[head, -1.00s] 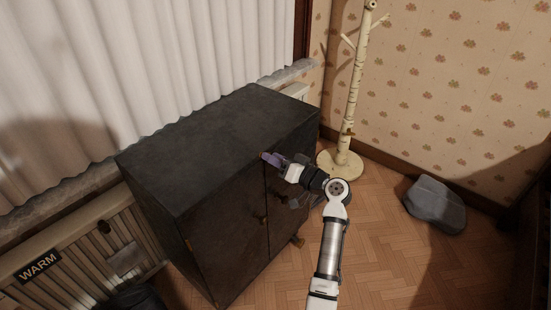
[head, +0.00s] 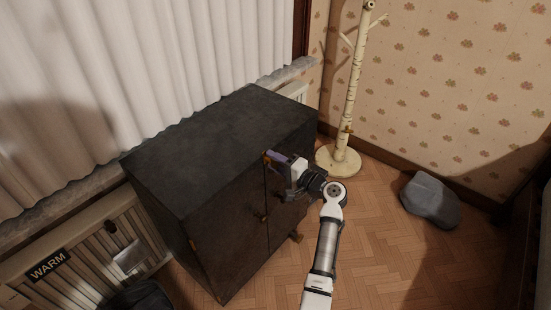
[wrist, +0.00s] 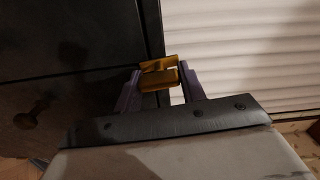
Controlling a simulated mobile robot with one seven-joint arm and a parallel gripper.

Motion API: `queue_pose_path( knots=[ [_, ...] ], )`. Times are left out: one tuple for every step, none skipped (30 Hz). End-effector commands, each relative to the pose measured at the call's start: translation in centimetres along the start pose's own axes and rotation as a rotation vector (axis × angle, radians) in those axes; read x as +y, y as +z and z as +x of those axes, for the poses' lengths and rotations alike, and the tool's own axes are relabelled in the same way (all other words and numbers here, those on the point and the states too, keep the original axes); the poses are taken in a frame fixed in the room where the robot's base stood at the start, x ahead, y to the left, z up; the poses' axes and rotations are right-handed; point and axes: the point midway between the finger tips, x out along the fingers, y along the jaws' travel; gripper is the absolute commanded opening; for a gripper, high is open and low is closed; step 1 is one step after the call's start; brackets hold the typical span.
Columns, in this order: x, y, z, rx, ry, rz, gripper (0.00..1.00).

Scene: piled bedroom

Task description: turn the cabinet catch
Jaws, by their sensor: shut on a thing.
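The dark cabinet (head: 205,150) stands against the curtained wall, with its doors looking closed. The brass catch (wrist: 159,64) is at the door seam near the cabinet's top edge, and a bit of it shows in the head view (head: 267,158). My gripper (wrist: 161,77), with purple fingers, is shut on the catch, one finger on each side of it. In the head view my gripper (head: 277,160) reaches the upper front of the cabinet from the right and hides most of the catch.
A birch coat stand (head: 350,110) stands to the right of the cabinet. A grey rock-like lump (head: 430,200) lies on the parquet floor. A radiator (head: 90,262) marked WARM is at the left, with a dark bin-like object (head: 143,297) beside it. Floor between is clear.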

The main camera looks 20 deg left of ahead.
Motion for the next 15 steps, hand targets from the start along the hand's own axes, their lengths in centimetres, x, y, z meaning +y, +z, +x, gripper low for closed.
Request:
queue_pose_path(
  knots=[
    [-0.15,-0.08,-0.06,0.002,0.000,0.025,0.17],
    [-0.12,-0.08,-0.06,0.002,0.000,0.038,0.17],
    [-0.09,-0.08,-0.06,0.002,0.000,0.053,0.17],
    [-0.07,-0.08,-0.07,0.002,0.000,0.065,0.17],
    [-0.05,-0.09,-0.07,0.002,0.000,0.074,0.17],
    [-0.03,-0.09,-0.07,0.002,0.000,0.084,0.17],
    [-0.02,-0.09,-0.07,0.002,0.000,0.091,0.17],
    [-0.01,-0.09,-0.07,0.002,0.000,0.098,0.17],
    [0.01,-0.09,-0.07,0.003,0.000,0.105,0.17],
    [0.02,-0.09,-0.08,0.003,0.000,0.109,0.17],
    [0.03,-0.09,-0.08,0.003,0.000,0.112,0.17],
    [0.04,-0.09,-0.08,0.003,0.000,0.116,0.17],
    [0.06,-0.09,-0.08,0.003,0.000,0.118,0.17],
    [0.06,-0.09,-0.08,0.003,0.000,0.119,0.17],
    [0.07,-0.09,-0.08,0.003,0.000,0.120,0.17]
  ],
)
